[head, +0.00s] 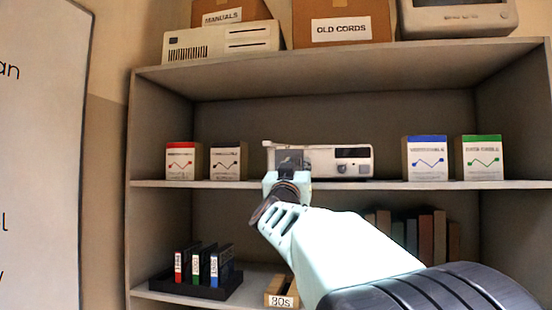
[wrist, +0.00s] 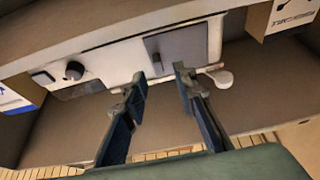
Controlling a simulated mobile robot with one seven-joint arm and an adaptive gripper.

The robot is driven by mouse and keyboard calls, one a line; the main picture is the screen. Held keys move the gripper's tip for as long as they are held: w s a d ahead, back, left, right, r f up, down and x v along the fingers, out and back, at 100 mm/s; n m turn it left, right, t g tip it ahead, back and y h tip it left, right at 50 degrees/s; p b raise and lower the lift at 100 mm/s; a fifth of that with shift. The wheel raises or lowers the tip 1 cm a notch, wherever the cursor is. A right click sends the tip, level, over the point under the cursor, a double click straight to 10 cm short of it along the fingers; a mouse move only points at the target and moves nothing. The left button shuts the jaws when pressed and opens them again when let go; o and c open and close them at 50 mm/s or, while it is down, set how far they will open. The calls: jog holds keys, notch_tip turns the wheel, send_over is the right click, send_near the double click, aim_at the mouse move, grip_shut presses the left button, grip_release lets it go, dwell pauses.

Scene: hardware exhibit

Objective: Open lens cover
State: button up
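A white box-shaped projector (head: 358,168) stands on the middle shelf. The wrist view shows it roughly upside down, with its white front (wrist: 115,65). A grey square lens cover (wrist: 185,45) with a small dark tab (wrist: 156,62) is on that front and looks closed over the lens. My gripper (head: 290,170) is in front of the projector's left part and hides much of it in the head view. In the wrist view my gripper (wrist: 160,74) is open and empty, its fingertips spread near the tab. I cannot tell whether they touch the cover.
The shelf above (head: 340,58) overhangs. Binders (head: 214,266) and books (head: 426,238) are below. Shelf space beside the projector is free.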

jog(key=shift+p+x, duration=0.3)
jog(key=shift+x, duration=0.95)
grip_shut()
